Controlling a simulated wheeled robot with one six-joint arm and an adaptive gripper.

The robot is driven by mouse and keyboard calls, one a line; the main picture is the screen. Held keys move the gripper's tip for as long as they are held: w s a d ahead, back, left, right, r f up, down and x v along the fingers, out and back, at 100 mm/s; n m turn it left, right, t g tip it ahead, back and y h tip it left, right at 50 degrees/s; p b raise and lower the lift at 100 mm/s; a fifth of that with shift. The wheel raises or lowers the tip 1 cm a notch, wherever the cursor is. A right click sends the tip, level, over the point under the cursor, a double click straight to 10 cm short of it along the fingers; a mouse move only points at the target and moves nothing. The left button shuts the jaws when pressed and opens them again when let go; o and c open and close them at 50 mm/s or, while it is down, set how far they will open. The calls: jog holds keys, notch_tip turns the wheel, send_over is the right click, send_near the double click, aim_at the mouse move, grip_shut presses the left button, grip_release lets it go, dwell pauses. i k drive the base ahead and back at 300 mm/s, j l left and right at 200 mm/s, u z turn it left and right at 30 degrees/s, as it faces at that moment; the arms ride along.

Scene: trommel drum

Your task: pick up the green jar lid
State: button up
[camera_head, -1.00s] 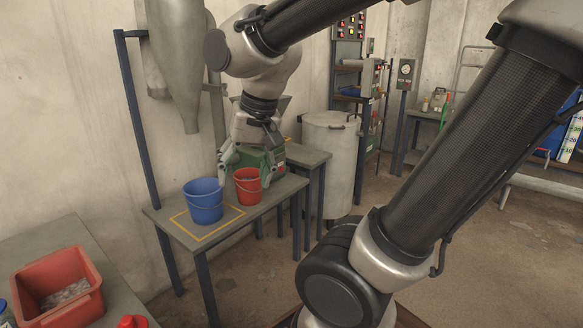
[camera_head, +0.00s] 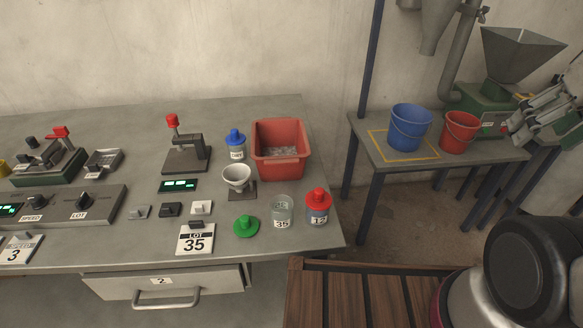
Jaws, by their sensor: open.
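The green jar lid (camera_head: 246,226) lies on the grey bench top near its front edge, with a small raised knob on top. It sits left of an open clear jar (camera_head: 282,211) labelled 35 and right of the LOT 35 card (camera_head: 196,238). My gripper (camera_head: 537,118) is at the far right of the view, open and well away from the lid, near the red bucket and the green machine. Nothing shows between its fingers. The lid is fully in view.
A jar with a red lid (camera_head: 318,206), a red bin (camera_head: 280,150), a white funnel cup (camera_head: 237,179) and a blue-lidded jar (camera_head: 236,144) stand around the lid. A blue bucket (camera_head: 410,128) and red bucket (camera_head: 459,132) stand on a separate table. A drawer (camera_head: 163,284) is below.

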aim_at(246, 226)
jog(key=u, duration=1.2)
jog(key=k+l+u, duration=0.2)
jog(key=l+u, duration=0.15)
jog(key=l, duration=0.2)
